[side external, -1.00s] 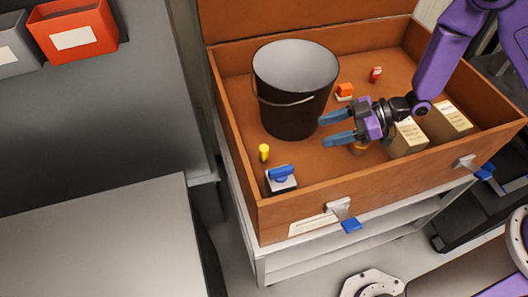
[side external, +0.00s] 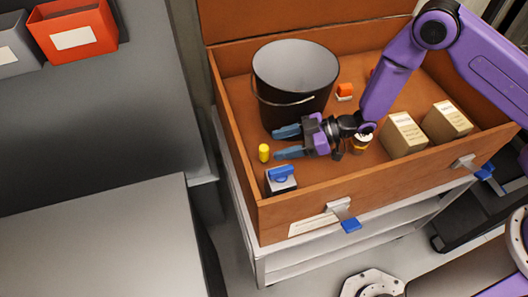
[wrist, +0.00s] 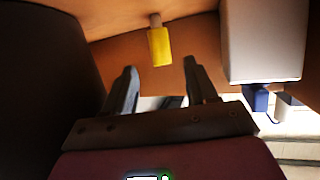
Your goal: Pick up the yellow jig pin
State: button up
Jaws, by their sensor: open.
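The yellow jig pin (side external: 264,152) stands upright on the floor of the brown crate, near its left wall, in the side view. In the wrist view the pin (wrist: 159,45) shows ahead of the fingers, roughly between them and apart from them. My gripper (side external: 281,143) is open and empty, low in the crate, with its blue fingers pointing left toward the pin. In the wrist view the two dark fingertips of my gripper (wrist: 161,72) are spread with nothing between them.
A black bucket (side external: 292,95) stands just behind my gripper. A grey block with a blue knob (side external: 281,179) sits in front of the pin. Two cartons (side external: 403,136) stand at the right of the wooden crate (side external: 300,216). A small orange item (side external: 344,91) lies behind.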

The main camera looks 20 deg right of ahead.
aim_at(264, 148)
jog(key=shift+x, duration=2.7)
jog(key=shift+r, duration=0.1)
grip_shut()
